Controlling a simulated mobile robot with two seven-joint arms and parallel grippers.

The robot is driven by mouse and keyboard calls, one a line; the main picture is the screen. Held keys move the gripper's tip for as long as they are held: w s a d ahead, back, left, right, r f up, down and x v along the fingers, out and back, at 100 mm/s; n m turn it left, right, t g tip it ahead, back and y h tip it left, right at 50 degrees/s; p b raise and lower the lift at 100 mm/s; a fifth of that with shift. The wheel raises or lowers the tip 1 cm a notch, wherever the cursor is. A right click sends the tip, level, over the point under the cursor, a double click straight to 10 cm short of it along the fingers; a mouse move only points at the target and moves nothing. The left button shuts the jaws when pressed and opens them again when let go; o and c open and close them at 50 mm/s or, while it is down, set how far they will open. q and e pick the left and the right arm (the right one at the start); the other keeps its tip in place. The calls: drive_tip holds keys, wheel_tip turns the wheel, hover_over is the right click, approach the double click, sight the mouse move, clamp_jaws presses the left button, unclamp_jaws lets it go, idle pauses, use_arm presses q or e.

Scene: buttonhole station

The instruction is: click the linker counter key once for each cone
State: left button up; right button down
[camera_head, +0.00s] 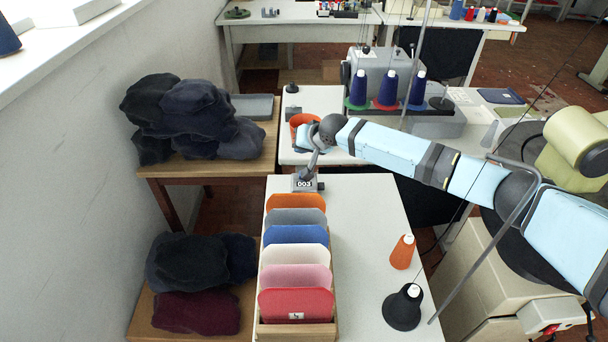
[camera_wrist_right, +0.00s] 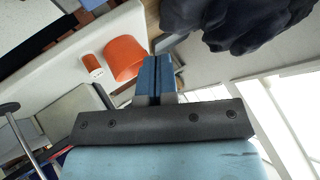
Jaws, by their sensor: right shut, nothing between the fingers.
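The counter (camera_head: 304,184) is a small grey box reading 003 on the white table, just behind the row of coloured panels. My right gripper (camera_head: 312,170) reaches in from the right and points down at the counter's top. Its fingers are closed together and empty, also in the right wrist view (camera_wrist_right: 158,62). I cannot tell whether the tips touch the key, which is hidden. Three blue cones, left (camera_head: 359,88), middle (camera_head: 388,88) and right (camera_head: 418,90), stand by the grey machine. An orange cone (camera_head: 402,252) and a black cone (camera_head: 403,306) stand on the near table. My left gripper is not in view.
A wooden rack of coloured panels (camera_head: 295,253) stands in front of the counter. An orange cup (camera_head: 301,122) is behind my right gripper and shows in the wrist view (camera_wrist_right: 125,58). Dark garments (camera_head: 195,115) lie piled at left. The near table's right part has free room.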

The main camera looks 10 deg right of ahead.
use_arm(q)
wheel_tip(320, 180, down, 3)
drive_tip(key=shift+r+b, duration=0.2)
drive_tip(key=shift+b, duration=0.6)
use_arm(e)
drive_tip(key=m, duration=0.6)
drive_tip(key=r+m, duration=0.1)
drive_tip(key=m, duration=0.5)
drive_tip(key=r+m, duration=0.1)
drive_tip(key=m, duration=0.6)
drive_tip(key=shift+d, duration=0.3)
drive_tip(key=shift+r, duration=0.1)
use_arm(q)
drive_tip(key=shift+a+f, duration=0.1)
